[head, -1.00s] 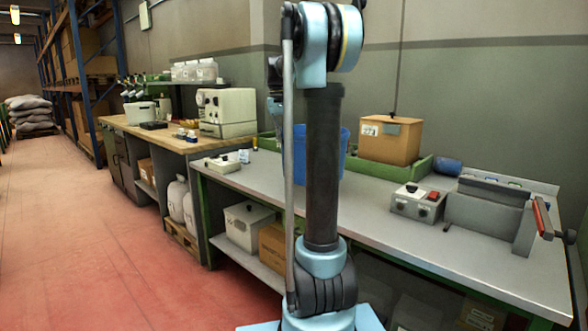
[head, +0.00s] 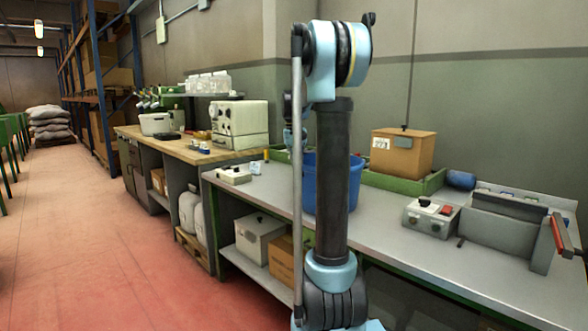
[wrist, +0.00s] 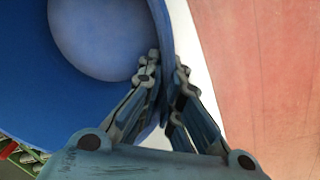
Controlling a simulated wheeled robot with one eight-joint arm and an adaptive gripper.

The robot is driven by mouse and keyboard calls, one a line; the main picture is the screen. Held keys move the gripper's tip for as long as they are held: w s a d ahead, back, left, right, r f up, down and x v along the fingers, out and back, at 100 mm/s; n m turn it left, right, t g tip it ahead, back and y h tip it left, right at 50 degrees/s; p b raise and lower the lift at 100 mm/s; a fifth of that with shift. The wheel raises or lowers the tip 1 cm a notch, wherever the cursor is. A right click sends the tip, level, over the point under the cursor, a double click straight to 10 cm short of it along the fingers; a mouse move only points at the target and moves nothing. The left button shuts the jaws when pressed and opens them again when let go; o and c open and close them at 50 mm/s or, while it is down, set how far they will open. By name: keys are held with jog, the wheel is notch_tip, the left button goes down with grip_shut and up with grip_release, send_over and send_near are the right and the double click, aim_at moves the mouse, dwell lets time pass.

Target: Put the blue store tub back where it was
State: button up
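The blue store tub (head: 309,187) is on or just above the grey bench, partly hidden behind my arm in the head view. I cannot tell whether its base touches the bench. In the wrist view the tub (wrist: 60,105) fills the upper left, its round pale-blue bottom showing and its inside looking empty. My gripper (wrist: 167,68) has one finger inside and one outside the tub's wall, shut on the rim. In the head view the fingers are hidden behind my arm.
A cardboard box (head: 403,155) stands in a green tray (head: 432,184) behind the tub, with a blue roll (head: 461,180) beside it. A control box (head: 431,217) and a grey fixture (head: 505,230) are to the right. A small white box (head: 234,175) is to the left.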

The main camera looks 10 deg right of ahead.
jog(key=o, duration=0.4)
jog(key=r, duration=0.8)
jog(key=a+r, duration=0.1)
jog(key=r, duration=0.3)
jog(key=s+a+f+t, duration=0.1)
jog(key=s+f, duration=0.5)
jog(key=s, duration=0.5)
jog(key=s+f, duration=0.6)
jog(key=s, duration=0.5)
jog(key=shift+n+t+y, duration=0.4)
jog(key=shift+t+y, duration=0.1)
jog(key=shift+t, duration=0.1)
jog(key=s+f, duration=0.5)
jog(key=f, duration=0.1)
jog(key=s+a+f, duration=0.1)
jog(key=s+f, duration=0.5)
jog(key=f, duration=0.1)
jog(key=s+a+f, duration=0.1)
jog(key=s+f, duration=0.5)
jog(key=f, duration=0.1)
jog(key=shift+a, duration=0.25)
